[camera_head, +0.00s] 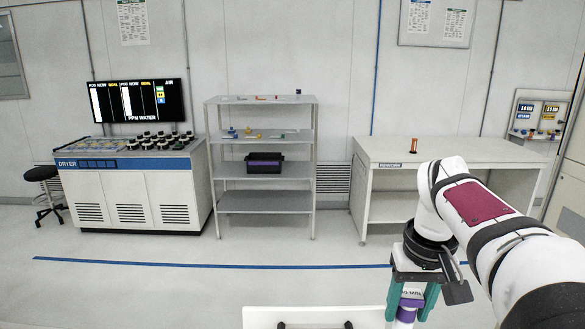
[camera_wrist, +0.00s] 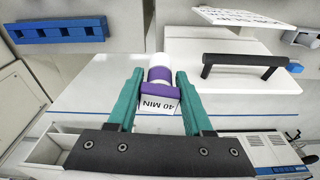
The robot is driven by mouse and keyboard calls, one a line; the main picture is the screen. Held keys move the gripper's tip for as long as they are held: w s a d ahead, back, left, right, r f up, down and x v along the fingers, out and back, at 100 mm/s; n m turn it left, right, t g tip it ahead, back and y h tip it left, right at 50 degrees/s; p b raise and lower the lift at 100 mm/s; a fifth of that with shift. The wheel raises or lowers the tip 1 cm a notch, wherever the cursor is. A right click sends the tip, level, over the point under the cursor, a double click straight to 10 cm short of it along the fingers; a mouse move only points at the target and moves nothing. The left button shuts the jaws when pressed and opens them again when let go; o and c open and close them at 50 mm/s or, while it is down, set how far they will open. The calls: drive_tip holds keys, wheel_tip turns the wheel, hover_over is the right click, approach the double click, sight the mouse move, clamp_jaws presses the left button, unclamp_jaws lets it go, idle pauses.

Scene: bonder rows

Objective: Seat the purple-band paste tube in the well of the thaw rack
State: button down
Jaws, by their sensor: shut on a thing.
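My gripper (camera_head: 409,308) is at the lower right of the head view, pointing down. In the wrist view its teal fingers (camera_wrist: 159,76) are shut on the paste tube (camera_wrist: 160,73), which has a purple band, a white end and a label reading "40 MIN". The tube also shows between the fingers in the head view (camera_head: 406,313), its lower end cut off by the frame edge. A blue block (camera_wrist: 58,30) with several square openings lies at the wrist view's upper left, apart from the tube. I cannot tell whether it is the thaw rack.
A white surface with a black handle (camera_wrist: 245,60) is right of the tube in the wrist view. In the head view, a shelf unit (camera_head: 265,202), a dryer cabinet (camera_head: 130,195) and a white bench (camera_head: 450,152) stand at the back. Open floor lies before them.

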drive_tip(key=shift+a+r+n, duration=0.4)
drive_tip(key=shift+a+n, duration=0.1)
drive_tip(key=shift+a, duration=0.05)
drive_tip(key=a+r+n, duration=0.2)
drive_tip(key=a+n, duration=0.6)
drive_tip(key=a, duration=1.5)
drive_tip(key=s+a+f+n, duration=0.3)
drive_tip(key=s+a+f, duration=0.5)
drive_tip(key=a+f, duration=0.2)
drive_tip(key=s+a+f+n+y, duration=0.1)
drive_tip(key=s+a+f+n, duration=0.2)
drive_tip(key=s+a+f, duration=0.5)
drive_tip(key=a+f, duration=0.2)
drive_tip(key=a, duration=0.4)
drive_tip(key=shift+s+f+n+g+y, duration=0.15)
drive_tip(key=shift+s+n+g+y, duration=0.15)
drive_tip(key=shift+s+n+g, duration=0.1)
drive_tip(key=shift+w, duration=0.1)
